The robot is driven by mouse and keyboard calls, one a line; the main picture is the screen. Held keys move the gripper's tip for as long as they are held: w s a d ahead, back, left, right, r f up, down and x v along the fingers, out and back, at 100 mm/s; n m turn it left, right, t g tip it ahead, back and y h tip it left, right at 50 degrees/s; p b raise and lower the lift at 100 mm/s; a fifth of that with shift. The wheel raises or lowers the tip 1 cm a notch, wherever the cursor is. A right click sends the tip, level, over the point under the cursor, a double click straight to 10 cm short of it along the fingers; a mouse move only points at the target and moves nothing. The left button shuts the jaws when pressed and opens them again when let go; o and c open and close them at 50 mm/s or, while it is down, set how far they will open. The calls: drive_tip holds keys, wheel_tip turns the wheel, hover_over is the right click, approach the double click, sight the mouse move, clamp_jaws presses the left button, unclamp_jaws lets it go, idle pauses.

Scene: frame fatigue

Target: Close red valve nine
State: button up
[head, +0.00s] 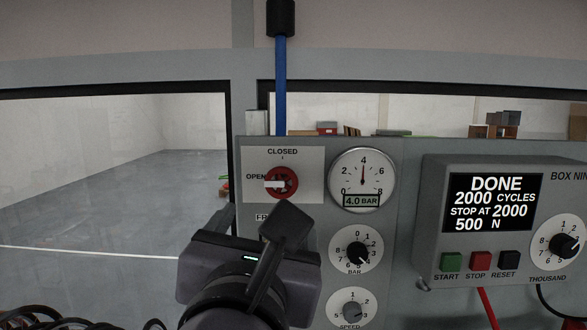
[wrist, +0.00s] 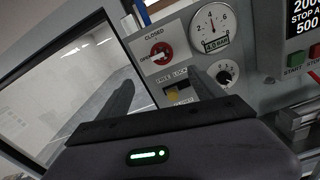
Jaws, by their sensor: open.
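The red valve (head: 281,183) is a round knob with a white pointer bar on a light plate marked CLOSED at the top and OPEN at the left. Its white bar lies level and points left to OPEN. It also shows in the wrist view (wrist: 161,53). The gauge (head: 362,180) right of it reads 4.0 BAR. My gripper (head: 252,225) is below the valve in the head view, its fingers apart and nothing between them. In the wrist view the open fingers (wrist: 160,95) point toward the panel, apart from the valve.
A BAR dial (head: 356,250) and a SPEED dial (head: 352,311) sit below the gauge. At right a control box (head: 500,220) shows DONE, with green, red and black buttons. A blue hose (head: 281,85) runs above the valve. Windows with dark frames flank the panel.

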sight(281, 186)
drive_tip(key=w+p, duration=0.1)
drive_tip(key=w, duration=0.4)
drive_tip(key=w+d+p, duration=0.1)
drive_tip(key=w, duration=0.4)
drive_tip(key=w+p, duration=0.1)
drive_tip(key=w, duration=0.5)
drive_tip(key=shift+d+p, duration=0.15)
drive_tip(key=shift+p, duration=0.2)
drive_tip(key=shift+w, duration=0.25)
drive_tip(key=shift+s, duration=0.1)
drive_tip(key=c, duration=1.4)
drive_tip(key=shift+f, duration=0.1)
